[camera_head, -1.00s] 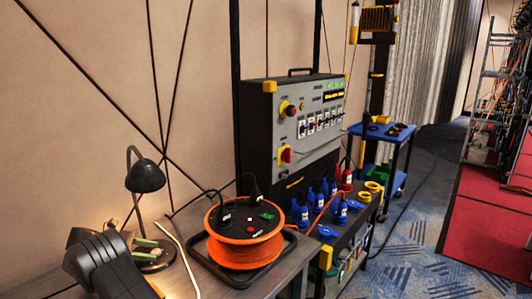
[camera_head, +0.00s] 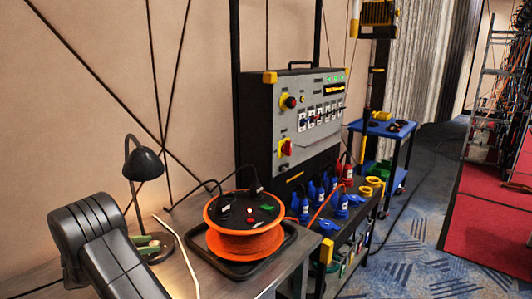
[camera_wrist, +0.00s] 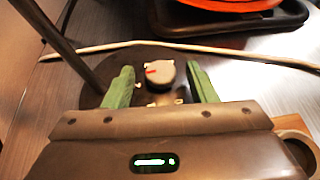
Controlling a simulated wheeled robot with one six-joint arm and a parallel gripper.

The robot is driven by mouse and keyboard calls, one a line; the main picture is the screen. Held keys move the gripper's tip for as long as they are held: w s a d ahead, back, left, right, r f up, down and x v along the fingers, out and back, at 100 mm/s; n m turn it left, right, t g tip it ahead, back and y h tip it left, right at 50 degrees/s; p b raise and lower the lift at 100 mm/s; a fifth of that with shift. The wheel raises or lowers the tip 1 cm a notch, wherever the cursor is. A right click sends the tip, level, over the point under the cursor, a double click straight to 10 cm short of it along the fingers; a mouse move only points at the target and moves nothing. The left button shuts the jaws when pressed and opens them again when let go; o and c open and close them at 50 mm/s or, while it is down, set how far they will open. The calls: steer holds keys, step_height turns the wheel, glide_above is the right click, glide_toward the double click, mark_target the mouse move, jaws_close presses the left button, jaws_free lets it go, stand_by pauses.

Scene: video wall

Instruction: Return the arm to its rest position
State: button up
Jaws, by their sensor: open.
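My gripper (camera_wrist: 160,70) is open, with two green fingers apart at the left and right in the wrist view. Between them is a small grey knob (camera_wrist: 160,72) with a red mark, over the dark round base of the lamp (camera_wrist: 97,92); I see nothing gripped. In the head view my dark arm fills the lower left, and the green fingers (camera_head: 147,243) show beside its link, in front of the lamp's base. The black desk lamp (camera_head: 143,164) stands upright behind them. I cannot tell how high the fingers are above the base.
An orange cable reel (camera_head: 243,222) sits in a black tray (camera_head: 283,251) on the bench, right of the lamp. A pale cable (camera_head: 182,250) runs between them. A control panel (camera_head: 310,115) stands behind. Blue connectors (camera_head: 312,193) fill a lower rack. Carpet (camera_head: 405,255) is clear at right.

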steer(key=n+t+y+b, duration=0.1)
steer(key=n+y+b, duration=0.1)
steer(key=n+t+y+b, duration=0.1)
steer(key=n+y+b, duration=0.1)
steer(key=b, duration=0.1)
steer(key=d+n+t+y+b, duration=0.1)
steer(key=n+y+b, duration=0.1)
steer(key=shift+s+d+f+t, duration=0.1)
steer(key=shift+s+f+t, duration=0.15)
steer(key=shift+s+t, duration=0.05)
steer(key=shift+d+r+n+y+b, duration=0.1)
steer(key=shift+r+n+y+b, duration=0.1)
steer(key=shift+n+y+b, duration=0.85)
steer(key=shift+r, duration=0.1)
